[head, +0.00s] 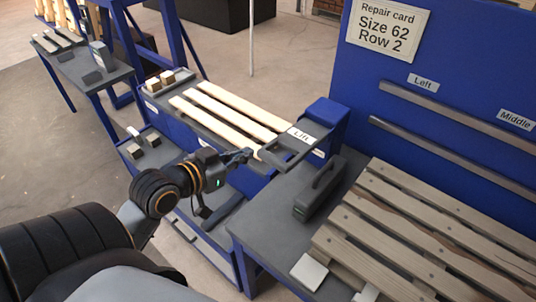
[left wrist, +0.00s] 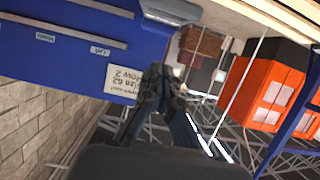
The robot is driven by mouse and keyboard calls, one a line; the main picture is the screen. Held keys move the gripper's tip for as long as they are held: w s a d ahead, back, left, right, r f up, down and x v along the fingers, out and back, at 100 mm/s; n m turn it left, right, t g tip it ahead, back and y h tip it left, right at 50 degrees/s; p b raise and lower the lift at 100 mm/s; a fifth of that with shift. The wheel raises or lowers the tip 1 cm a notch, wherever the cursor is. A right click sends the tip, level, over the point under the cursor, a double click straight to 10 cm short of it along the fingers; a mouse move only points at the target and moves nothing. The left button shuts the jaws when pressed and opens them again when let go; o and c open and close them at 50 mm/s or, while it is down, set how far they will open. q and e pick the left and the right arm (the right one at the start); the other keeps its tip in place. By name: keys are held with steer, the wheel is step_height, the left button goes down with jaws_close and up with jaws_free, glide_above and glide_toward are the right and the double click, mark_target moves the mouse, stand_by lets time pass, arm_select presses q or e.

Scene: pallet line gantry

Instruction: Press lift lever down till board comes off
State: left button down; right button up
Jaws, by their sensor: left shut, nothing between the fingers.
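The lift lever (head: 285,155) is a dark frame with a white "Lift" label, joined to a blue block (head: 326,112) at the end of the rack. Pale boards (head: 232,107) lie side by side on the grey rack, their near ends close to the lever. My left gripper (head: 246,155) is shut and empty, at the lever's left side by the near board ends; I cannot tell whether it touches either. Its closed fingers also show in the left wrist view (left wrist: 165,80), where the lever and boards do not clearly appear. My right gripper is not in view.
A weathered pallet (head: 430,225) lies on the grey table at the right, with a dark handled tool (head: 319,188) beside it. A blue panel (head: 440,70) with a repair card (head: 388,25) stands behind. Small wooden blocks (head: 167,77) sit at the rack's far end.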

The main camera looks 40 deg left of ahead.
arm_select(q)
steer(key=w+f, duration=0.7)
steer(key=w, duration=0.2)
steer(key=shift+d+f+b, duration=0.25)
steer(key=shift+d+b, duration=0.15)
